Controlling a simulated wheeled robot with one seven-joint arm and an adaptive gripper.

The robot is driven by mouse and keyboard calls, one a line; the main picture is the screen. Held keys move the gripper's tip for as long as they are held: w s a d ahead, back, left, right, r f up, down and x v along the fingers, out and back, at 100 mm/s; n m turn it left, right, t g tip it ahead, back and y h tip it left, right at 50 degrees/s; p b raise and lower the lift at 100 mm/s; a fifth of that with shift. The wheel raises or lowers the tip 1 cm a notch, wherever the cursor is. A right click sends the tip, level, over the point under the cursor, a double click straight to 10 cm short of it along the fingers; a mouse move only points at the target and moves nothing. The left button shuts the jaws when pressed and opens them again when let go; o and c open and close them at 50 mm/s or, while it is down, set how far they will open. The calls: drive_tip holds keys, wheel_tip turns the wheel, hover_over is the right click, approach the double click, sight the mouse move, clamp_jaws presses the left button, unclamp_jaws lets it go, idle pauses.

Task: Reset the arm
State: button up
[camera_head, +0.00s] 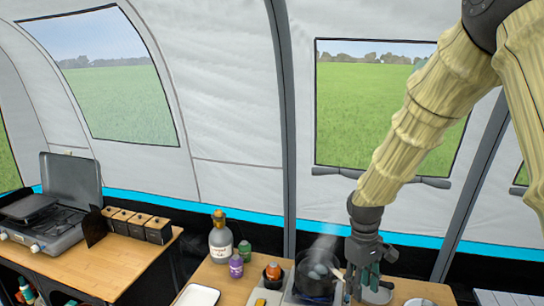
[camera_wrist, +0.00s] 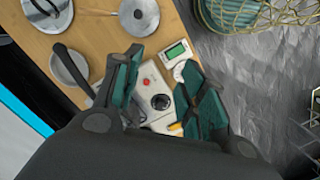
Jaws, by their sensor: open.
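My gripper (camera_head: 364,283) points down over the right part of the kitchen table, just right of a dark pot. In the wrist view my gripper (camera_wrist: 160,72) has its two teal fingers apart with nothing held between them. Below and between the fingers is a white device (camera_wrist: 152,88) with a red button and a black knob. A small white timer with a green display (camera_wrist: 175,50) lies beyond the right fingertip. I cannot tell how high the fingers are above these. My arm reaches down from the upper right of the head view.
The dark pot (camera_head: 312,288) steams and holds pale round things. A bottle (camera_head: 220,240), small jars and a white tray (camera_head: 197,296) stand left of it. A camping stove (camera_head: 45,222) and several boxes (camera_head: 140,225) are on the left table, whose front is clear.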

drive_tip(key=s+a+f+m+y, duration=0.1)
drive_tip(key=s+f, duration=0.4)
drive_tip(key=f, duration=0.6)
drive_tip(key=s+a+f+m, duration=0.1)
drive_tip(key=s+f, duration=0.3)
drive_tip(key=f, duration=0.7)
drive_tip(key=s+f+m, duration=0.1)
drive_tip(key=s+f, duration=0.4)
drive_tip(key=s, duration=0.3)
drive_tip(key=s+d+f+m+t, duration=0.15)
drive_tip(key=s+f, duration=0.25)
drive_tip(key=s, duration=0.4)
drive_tip(key=s+f+m, duration=0.1)
drive_tip(key=s+f, duration=0.4)
drive_tip(key=s, duration=0.3)
wheel_tip(320, 180, down, 11)
drive_tip(key=b, duration=1.1)
drive_tip(key=shift+s, duration=0.3)
